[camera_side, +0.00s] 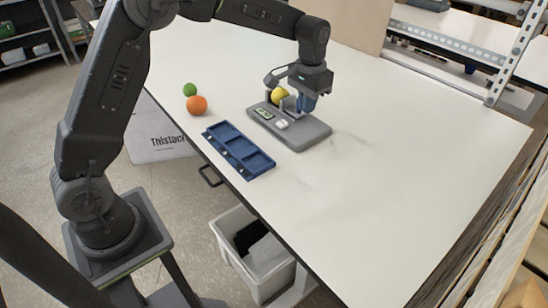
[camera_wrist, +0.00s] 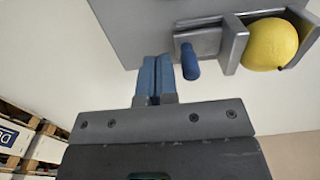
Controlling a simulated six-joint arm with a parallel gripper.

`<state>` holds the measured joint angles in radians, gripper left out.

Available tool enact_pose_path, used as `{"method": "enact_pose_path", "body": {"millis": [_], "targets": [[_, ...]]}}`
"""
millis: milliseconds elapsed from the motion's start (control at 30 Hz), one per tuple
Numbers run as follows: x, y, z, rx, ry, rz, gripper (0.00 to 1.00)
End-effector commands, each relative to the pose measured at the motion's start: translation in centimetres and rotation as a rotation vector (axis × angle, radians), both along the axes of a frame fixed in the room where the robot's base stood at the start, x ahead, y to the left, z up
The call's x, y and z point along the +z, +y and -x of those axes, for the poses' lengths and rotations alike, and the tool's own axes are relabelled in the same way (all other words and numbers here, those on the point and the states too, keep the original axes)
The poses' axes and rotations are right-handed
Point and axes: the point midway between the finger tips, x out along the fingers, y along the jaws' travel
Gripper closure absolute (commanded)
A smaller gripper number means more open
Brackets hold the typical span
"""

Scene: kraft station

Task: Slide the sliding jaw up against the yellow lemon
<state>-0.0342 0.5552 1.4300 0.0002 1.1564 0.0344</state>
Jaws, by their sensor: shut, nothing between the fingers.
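The yellow lemon (camera_wrist: 271,44) sits between two upright grey plates of the grey measuring fixture (camera_side: 305,132). In the side view the lemon (camera_side: 279,96) is partly covered. The sliding jaw (camera_wrist: 233,46) is the plate to the lemon's left in the wrist view, with a blue peg handle (camera_wrist: 189,61) on its block. It stands very near the lemon; whether they touch I cannot tell. The other plate (camera_wrist: 304,38) is on the lemon's right. My gripper (camera_wrist: 164,66) is shut and empty, its blue fingers just left of the peg. It also shows over the fixture (camera_side: 307,103).
A blue sectioned tray (camera_side: 239,149) lies empty-looking left of the fixture. An orange fruit (camera_side: 197,105) and a green one (camera_side: 190,90) lie near the table's left edge. The white table (camera_side: 410,150) is clear to the right. A bin (camera_side: 250,255) stands below the edge.

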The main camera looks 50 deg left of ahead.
Motion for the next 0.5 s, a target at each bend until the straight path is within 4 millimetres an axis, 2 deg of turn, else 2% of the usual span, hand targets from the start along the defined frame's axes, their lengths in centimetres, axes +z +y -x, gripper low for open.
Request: {"method": "enact_pose_path", "body": {"millis": [500], "targets": [[4.1,0.0,0.0,0.000,-0.002,0.000,1.00]]}}
